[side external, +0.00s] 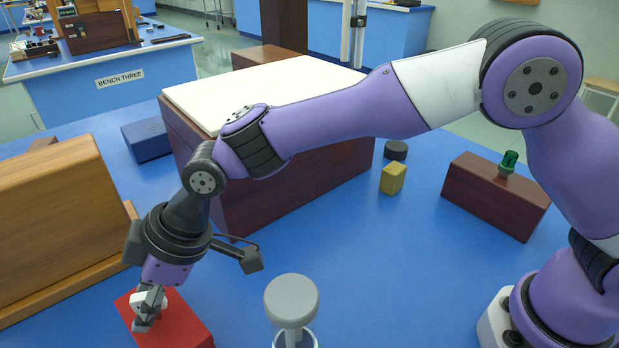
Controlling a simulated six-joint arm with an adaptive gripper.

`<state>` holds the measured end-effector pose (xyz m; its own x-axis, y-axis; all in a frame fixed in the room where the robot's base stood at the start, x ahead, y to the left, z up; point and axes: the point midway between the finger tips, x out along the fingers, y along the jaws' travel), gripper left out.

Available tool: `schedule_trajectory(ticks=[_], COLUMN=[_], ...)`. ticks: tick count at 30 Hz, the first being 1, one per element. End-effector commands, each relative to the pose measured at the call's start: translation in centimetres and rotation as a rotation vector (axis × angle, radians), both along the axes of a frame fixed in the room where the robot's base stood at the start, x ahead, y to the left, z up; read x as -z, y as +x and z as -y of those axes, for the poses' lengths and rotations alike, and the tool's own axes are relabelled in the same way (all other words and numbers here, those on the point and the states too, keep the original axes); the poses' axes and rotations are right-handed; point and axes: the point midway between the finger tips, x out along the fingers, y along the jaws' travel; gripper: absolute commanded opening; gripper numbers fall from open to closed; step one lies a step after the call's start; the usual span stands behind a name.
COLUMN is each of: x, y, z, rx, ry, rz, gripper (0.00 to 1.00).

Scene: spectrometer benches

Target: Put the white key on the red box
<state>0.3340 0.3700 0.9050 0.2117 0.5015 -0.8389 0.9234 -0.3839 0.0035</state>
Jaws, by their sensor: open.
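The red box (182,322) lies on the blue bench top at the lower left. My gripper (145,314) points down over the left part of the red box, with its fingers close to the top face. The gripper is open. A small white piece, which looks like the white key (138,299), shows at the fingers over the red box. The fingers partly hide it, and I cannot tell whether it touches the box top.
A wooden case (55,215) stands close left of the gripper. A large dark box with a white top (265,90) stands behind my arm. A grey-capped jar (291,300) is right of the red box.

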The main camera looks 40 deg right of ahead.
Motion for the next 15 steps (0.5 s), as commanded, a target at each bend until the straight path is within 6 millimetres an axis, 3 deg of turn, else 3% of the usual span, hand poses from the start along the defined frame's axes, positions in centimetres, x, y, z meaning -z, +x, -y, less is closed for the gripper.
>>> schedule_trajectory(ticks=[5,15], x=[-1.6,-7.9], y=[-0.2,-1.8], z=[0.7,4.5], rx=[0.001,0.002], ry=[0.002,0.003], rz=[0.003,0.004], gripper=[0.44,0.44])
